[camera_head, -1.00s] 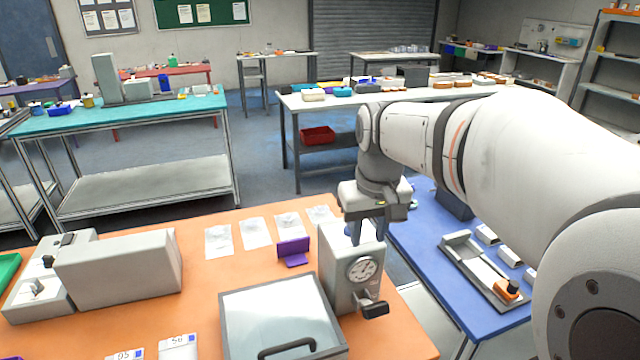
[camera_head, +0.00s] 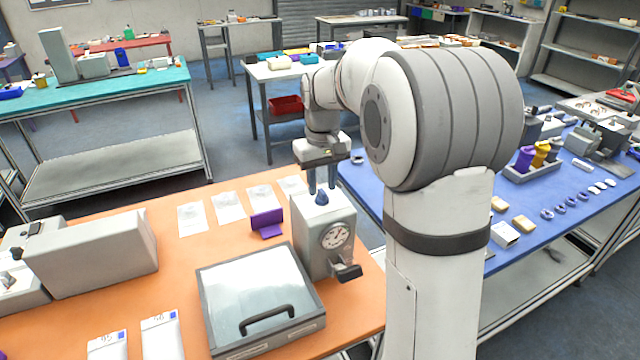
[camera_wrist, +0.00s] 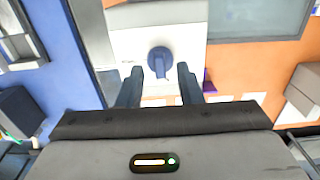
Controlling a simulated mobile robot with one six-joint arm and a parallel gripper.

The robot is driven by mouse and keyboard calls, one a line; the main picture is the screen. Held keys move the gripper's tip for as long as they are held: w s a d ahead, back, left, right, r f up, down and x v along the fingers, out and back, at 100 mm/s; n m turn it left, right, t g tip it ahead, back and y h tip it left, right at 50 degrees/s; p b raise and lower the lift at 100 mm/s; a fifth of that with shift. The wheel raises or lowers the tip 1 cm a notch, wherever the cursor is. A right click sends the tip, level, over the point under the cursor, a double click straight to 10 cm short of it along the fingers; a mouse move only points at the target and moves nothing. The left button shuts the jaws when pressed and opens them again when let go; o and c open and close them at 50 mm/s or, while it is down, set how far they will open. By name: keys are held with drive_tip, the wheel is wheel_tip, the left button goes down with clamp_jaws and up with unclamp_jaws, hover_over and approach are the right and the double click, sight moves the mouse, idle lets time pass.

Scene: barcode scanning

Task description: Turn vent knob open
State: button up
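The vent knob is a dark blue knob (camera_head: 322,198) on the top of a light grey box (camera_head: 312,243) with a round dial on its front. In the wrist view the blue knob (camera_wrist: 160,60) has a round body and a short bar pointing down in the picture. My gripper (camera_head: 321,190) points down just above the knob. In the wrist view its two dark fingers (camera_wrist: 160,78) are apart, with the knob between and a little beyond their tips. Nothing is held. I cannot tell whether the fingers touch the knob.
A glass-lidded box (camera_head: 262,300) with a black handle stands beside the dial box on the orange table (camera_head: 170,270). A purple stand (camera_head: 267,222) and several white packets lie behind. A large grey machine (camera_head: 95,255) is at the left. A blue table (camera_head: 540,225) is at the right.

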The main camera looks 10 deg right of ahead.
drive_tip(key=shift+f, duration=0.65)
clamp_jaws()
